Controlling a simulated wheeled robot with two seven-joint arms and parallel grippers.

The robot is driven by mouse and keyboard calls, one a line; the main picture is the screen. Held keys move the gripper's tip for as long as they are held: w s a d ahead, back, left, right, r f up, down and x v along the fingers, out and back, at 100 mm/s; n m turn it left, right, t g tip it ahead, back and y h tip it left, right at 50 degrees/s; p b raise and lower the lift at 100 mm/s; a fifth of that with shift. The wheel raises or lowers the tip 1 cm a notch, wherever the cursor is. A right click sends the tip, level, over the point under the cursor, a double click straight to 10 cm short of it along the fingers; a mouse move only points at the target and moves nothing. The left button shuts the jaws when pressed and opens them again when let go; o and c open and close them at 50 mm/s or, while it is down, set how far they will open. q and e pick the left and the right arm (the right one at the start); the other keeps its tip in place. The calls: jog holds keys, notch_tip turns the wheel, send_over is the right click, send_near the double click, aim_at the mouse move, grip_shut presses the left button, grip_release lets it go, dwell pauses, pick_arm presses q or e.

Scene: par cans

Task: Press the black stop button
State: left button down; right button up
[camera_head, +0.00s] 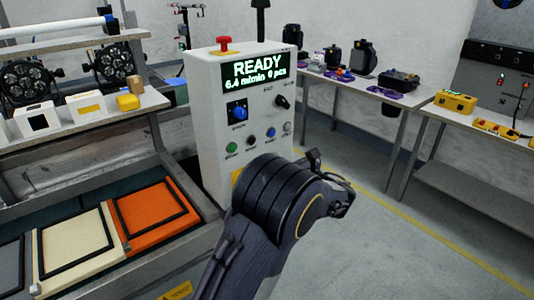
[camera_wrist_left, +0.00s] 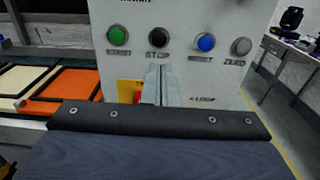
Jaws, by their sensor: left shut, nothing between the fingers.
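The black stop button (camera_wrist_left: 158,36) sits on the white control box, above its STOP label, between the green start button (camera_wrist_left: 118,36) and the blue reset button (camera_wrist_left: 206,42). It also shows in the head view (camera_head: 251,140). In the left wrist view my left gripper (camera_wrist_left: 158,72) is shut and empty. Its fingertips appear just below the STOP label; I cannot tell how far they are from the panel. In the head view my dark arm stands in front of the box's lower part and hides the fingers. My right gripper is in neither view.
The control box (camera_head: 215,95) has a lit READY display (camera_head: 255,70), a red mushroom button (camera_head: 223,44) on top, knobs and a grey zero button (camera_wrist_left: 242,46). A bench with cream and orange panels is at left; tables with devices stand at right. The floor at right is clear.

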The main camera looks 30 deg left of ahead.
pick_arm(q)
jog(key=v, duration=0.4)
jog(key=shift+r, duration=0.1)
dwell(0.6)
